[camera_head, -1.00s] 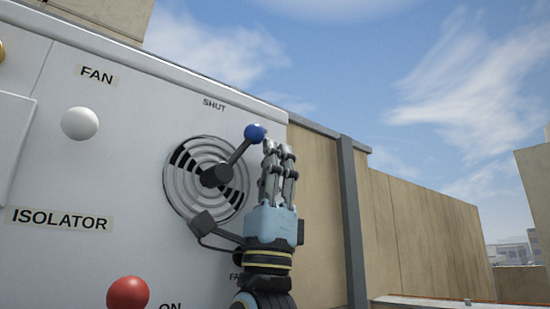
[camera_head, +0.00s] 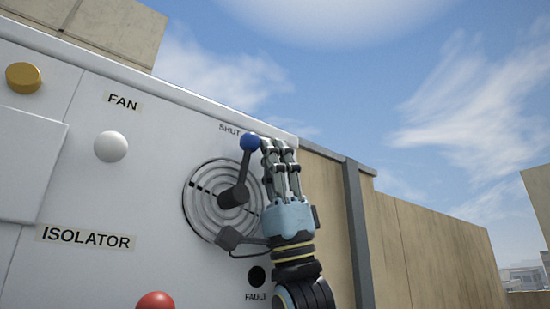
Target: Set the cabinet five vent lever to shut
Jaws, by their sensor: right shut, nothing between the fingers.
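The vent lever is a dark arm with a blue ball knob (camera_head: 250,142), pivoting on a dark hub (camera_head: 234,196) at the centre of the round vent (camera_head: 206,222). The lever points up and slightly right, its knob just below and right of the SHUT label (camera_head: 230,128). The vent's dark slots show only as thin slivers. My right gripper (camera_head: 279,146) is shut, fingers upward, close against the right side of the knob; contact is hard to tell. My left gripper is not in view.
The white cabinet panel bears a white knob (camera_head: 111,146), an amber button (camera_head: 23,78), a red knob (camera_head: 155,301) and a dark FAULT lamp (camera_head: 257,276). A tan wall (camera_head: 430,245) stands behind at right. Open sky lies above.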

